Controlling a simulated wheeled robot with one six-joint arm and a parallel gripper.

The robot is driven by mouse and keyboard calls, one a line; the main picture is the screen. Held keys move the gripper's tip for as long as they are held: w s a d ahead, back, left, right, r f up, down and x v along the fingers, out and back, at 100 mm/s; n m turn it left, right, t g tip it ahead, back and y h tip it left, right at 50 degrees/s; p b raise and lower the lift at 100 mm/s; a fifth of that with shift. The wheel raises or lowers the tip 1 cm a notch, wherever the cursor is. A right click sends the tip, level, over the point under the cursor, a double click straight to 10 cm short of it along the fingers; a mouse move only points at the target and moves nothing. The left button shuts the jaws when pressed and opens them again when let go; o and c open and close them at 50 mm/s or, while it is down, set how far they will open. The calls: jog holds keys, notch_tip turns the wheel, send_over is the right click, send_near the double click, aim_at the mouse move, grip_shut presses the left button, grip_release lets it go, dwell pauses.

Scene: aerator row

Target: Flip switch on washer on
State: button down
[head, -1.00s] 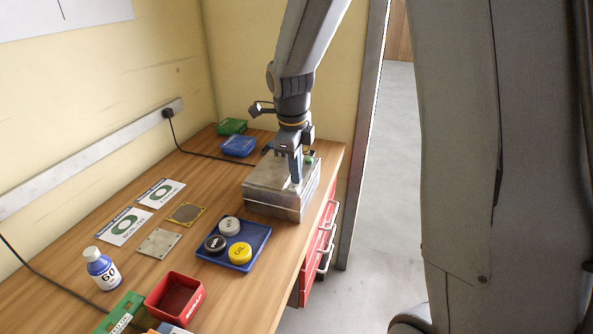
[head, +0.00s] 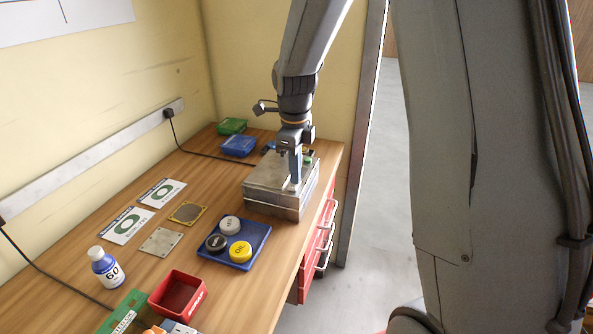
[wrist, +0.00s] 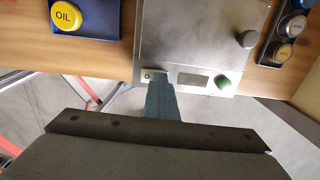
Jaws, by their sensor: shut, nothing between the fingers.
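The washer is a low metal box (head: 272,184) on the far right part of the bench. In the wrist view its steel top (wrist: 195,30) fills the upper middle. Near its edge are a small pale plate (wrist: 148,75) with a mark like an O, a grey display window (wrist: 193,80) and a green knob (wrist: 222,82). My gripper (wrist: 158,80) is shut and empty, its tip over the pale plate and hiding much of it. The switch's own position cannot be seen. In the head view my gripper (head: 295,184) points down at the box; I cannot tell whether it touches.
A blue tray (head: 262,229) with several round caps lies in front of the box. Blue (head: 238,146) and green (head: 232,126) boxes stand behind it. A red bin (head: 177,293) and a bottle (head: 104,266) stand nearer.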

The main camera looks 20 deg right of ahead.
aim_at(293, 185)
jog(key=shift+s+a+f, duration=0.35)
jog(key=shift+s+f, duration=0.15)
jog(key=shift+s, duration=0.2)
jog(key=shift+s+a, duration=0.1)
jog(key=shift+a, duration=0.05)
jog(key=shift+r, duration=0.1)
jog(key=r+p, duration=0.4)
jog(key=r, duration=0.1)
jog(key=shift+w+r, duration=0.1)
jog(key=shift+w, duration=0.1)
notch_tip(293, 185, up, 10)
jog(key=b, duration=0.3)
jog(key=shift+f, duration=0.2)
jog(key=shift+a, duration=0.1)
